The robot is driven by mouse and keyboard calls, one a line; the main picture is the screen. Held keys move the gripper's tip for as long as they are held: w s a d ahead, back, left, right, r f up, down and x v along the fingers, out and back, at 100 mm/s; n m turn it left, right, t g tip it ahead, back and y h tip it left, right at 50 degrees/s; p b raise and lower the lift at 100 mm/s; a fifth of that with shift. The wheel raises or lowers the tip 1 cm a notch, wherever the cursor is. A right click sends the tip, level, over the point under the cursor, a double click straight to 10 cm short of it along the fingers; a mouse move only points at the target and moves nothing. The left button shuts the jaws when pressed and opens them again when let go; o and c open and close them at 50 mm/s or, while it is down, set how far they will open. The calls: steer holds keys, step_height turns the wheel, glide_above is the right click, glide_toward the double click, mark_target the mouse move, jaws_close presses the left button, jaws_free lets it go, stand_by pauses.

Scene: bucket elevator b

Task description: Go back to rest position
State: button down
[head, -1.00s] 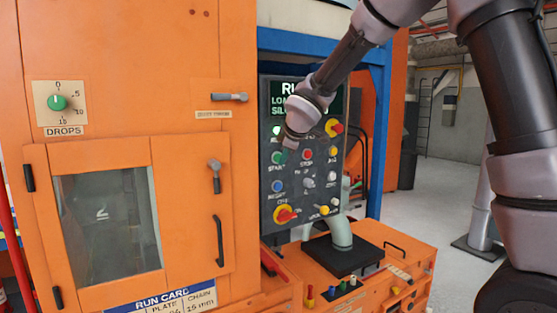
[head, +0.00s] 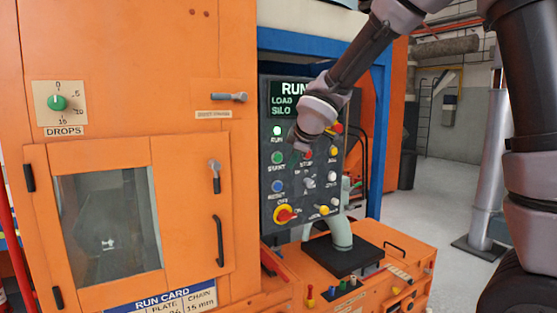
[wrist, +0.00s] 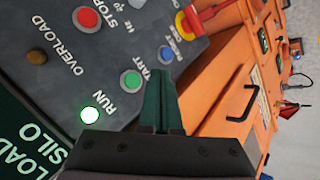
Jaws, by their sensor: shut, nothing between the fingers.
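My gripper (wrist: 160,78) shows in the wrist view as two dark green fingers pressed together, with nothing between them. It is in front of the dark control panel (head: 268,172), and its fingertips appear beside the green START button (wrist: 131,80). I cannot tell the gap to the panel from the picture. In the head view, my gripper (head: 301,140) is partly hidden by my wrist and covers part of the panel. The RUN lamp (wrist: 89,114) glows green. The panel's screen (head: 290,97) reads RUN, LOAD and SILO, partly covered by my wrist.
An orange cabinet (head: 130,110) with a window (head: 105,190) and handles fills the left. Below the panel are a black plate (head: 340,257) with a grey-green pipe and an orange bench (head: 405,250). A grey post (head: 490,190) stands right. Floor (head: 440,190) is open behind.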

steer(key=s+d+r+m+h, duration=0.1)
steer(key=s+d+r+m, duration=0.2)
steer(key=d, duration=0.4)
steer(key=s+d+r+m+h, duration=0.1)
steer(key=s+d+r+m, duration=0.2)
steer(key=d, duration=0.4)
steer(key=s+d+r+m+h, duration=0.1)
steer(key=s+d+m, duration=0.2)
steer(key=d+m, duration=0.3)
steer(key=s+d+m, duration=0.3)
steer(key=s+m, duration=0.1)
steer(key=s, duration=0.4)
steer(key=s+d+m+g+y, duration=0.1)
steer(key=s+d+m, duration=0.2)
steer(key=s+m, duration=0.2)
steer(key=s, duration=0.3)
steer(key=shift+r+y, duration=0.3)
steer(key=shift+w+d, duration=0.1)
steer(key=shift+d, duration=0.15)
